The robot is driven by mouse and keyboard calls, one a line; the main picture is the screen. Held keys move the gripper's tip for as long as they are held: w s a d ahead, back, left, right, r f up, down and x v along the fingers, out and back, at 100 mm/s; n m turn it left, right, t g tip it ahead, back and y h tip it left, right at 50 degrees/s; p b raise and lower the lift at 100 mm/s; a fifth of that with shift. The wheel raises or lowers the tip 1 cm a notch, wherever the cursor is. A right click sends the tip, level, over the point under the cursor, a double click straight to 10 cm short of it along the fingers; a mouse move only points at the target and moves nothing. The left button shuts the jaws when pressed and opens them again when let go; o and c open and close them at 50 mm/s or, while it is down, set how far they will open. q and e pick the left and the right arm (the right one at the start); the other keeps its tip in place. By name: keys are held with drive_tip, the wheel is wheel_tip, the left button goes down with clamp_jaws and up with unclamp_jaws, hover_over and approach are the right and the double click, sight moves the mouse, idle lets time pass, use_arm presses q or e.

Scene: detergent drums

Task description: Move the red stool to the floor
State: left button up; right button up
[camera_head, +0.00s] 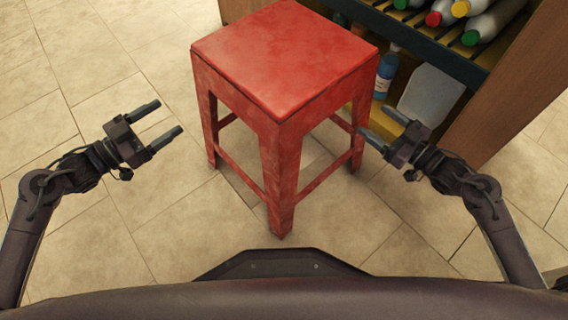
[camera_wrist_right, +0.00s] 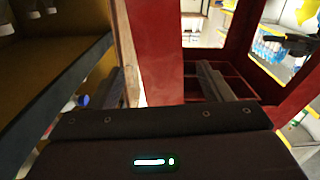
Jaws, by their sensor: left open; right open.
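The red stool (camera_head: 285,60) stands upright on the tiled floor in the middle of the head view, its square seat uppermost. My left gripper (camera_head: 168,117) is open and empty, left of the stool and apart from it. My right gripper (camera_head: 380,124) is open beside the stool's right side, below seat height. In the right wrist view a red stool leg (camera_wrist_right: 158,55) rises ahead, between the lines of the two fingers (camera_wrist_right: 163,85). I cannot tell whether the leg is inside the jaws or just beyond them. Neither gripper holds anything.
A wooden shelf unit (camera_head: 510,90) stands close behind and right of the stool, with several bottles on its upper shelf. A blue-labelled bottle (camera_head: 384,75) and a pale container (camera_head: 430,97) are lower down. The floor (camera_head: 70,80) at the left is clear.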

drive_tip(key=shift+v, duration=1.55)
